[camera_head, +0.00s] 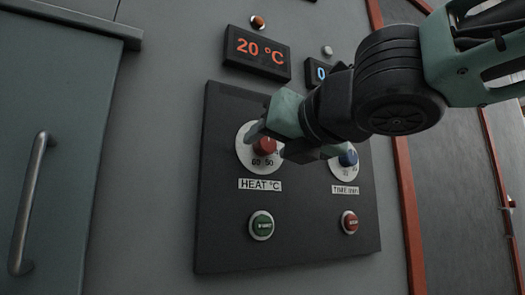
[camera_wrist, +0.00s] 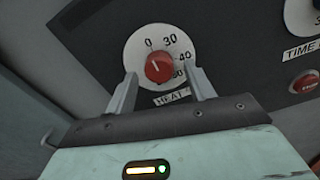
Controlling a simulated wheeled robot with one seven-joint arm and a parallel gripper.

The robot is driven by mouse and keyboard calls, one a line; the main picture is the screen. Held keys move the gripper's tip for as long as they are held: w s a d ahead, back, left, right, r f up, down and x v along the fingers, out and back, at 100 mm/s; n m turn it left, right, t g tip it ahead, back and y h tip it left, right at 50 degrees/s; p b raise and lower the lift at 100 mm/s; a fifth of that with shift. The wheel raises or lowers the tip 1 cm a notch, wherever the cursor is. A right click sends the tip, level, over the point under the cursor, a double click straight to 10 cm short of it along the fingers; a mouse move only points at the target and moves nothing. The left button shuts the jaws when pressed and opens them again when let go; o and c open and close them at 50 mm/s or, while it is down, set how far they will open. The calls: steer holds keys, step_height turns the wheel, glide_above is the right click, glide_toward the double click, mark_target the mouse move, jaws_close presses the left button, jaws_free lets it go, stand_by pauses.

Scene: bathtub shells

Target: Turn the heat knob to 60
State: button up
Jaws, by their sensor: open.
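The red heat knob (camera_head: 265,145) sits on a white dial over the label "HEAT °C" on a dark panel (camera_head: 225,240). The knob also shows in the wrist view (camera_wrist: 159,67), its pale mark pointing up and left, roughly toward 0. The dial (camera_wrist: 136,50) reads 0, 30, 40 and more, partly hidden by a finger. My gripper (camera_head: 268,142) is open in front of the dial. In the wrist view its two fingers (camera_wrist: 162,90) stand either side of the knob's lower part; I cannot tell whether they touch it. The display (camera_head: 258,52) reads 20 °C.
The blue time knob (camera_head: 348,158) is to the right, partly behind my gripper. A green button (camera_head: 261,225) and a red button (camera_head: 350,222) sit below. A second display (camera_head: 319,72) is partly covered by my arm. A cabinet handle (camera_head: 30,205) is at left.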

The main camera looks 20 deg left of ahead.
steer(key=shift+w+a, duration=0.2)
steer(key=shift+a, duration=0.05)
steer(key=c, duration=1)
